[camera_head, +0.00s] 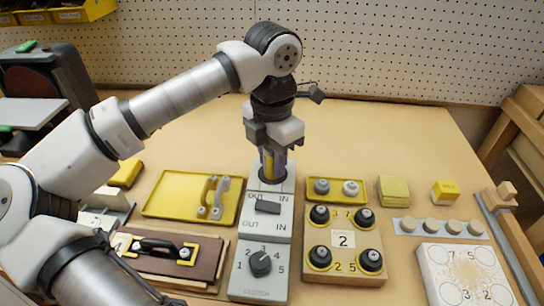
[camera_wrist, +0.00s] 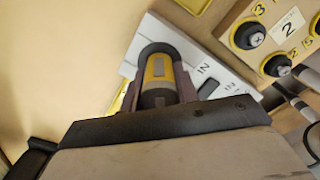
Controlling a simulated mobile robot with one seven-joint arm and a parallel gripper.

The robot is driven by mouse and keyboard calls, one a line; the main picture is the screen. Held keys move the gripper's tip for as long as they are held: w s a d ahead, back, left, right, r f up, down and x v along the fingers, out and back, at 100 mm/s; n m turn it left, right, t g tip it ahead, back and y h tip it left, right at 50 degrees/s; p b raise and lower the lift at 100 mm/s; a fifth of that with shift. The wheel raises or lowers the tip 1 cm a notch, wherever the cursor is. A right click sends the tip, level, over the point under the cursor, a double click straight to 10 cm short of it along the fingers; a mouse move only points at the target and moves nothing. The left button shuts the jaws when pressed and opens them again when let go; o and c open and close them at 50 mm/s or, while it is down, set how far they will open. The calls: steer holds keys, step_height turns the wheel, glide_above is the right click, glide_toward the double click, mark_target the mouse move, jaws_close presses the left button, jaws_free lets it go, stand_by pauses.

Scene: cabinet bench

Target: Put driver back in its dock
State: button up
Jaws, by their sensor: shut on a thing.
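The driver (camera_head: 268,162), with a yellow and grey body, stands roughly upright between the fingers of my gripper (camera_head: 273,160). In the wrist view, the yellow and grey driver (camera_wrist: 157,72) sits between the two dark fingers of my gripper (camera_wrist: 159,88), which are shut on it. The dock (camera_head: 287,184) is the pale block at the far end of the grey panel, with a dark round opening. The dock (camera_wrist: 133,55) also shows around the driver in the wrist view. The driver's lower end is at the opening; how deep it sits is hidden.
The grey panel has an OUT/IN switch (camera_head: 268,207) and a numbered knob (camera_head: 260,264). A yellow tray (camera_head: 165,192) lies to the left, a wooden board with dark knobs (camera_head: 343,262) to the right. The bench behind the dock is clear up to the pegboard (camera_head: 400,50).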

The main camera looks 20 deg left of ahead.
steer(key=o, duration=1.3)
steer(key=shift+f, duration=0.1)
steer(key=shift+c, duration=0.2)
steer(key=shift+r+p, duration=2.1)
steer(key=shift+r, duration=1.5)
steer(key=shift+f, duration=0.1)
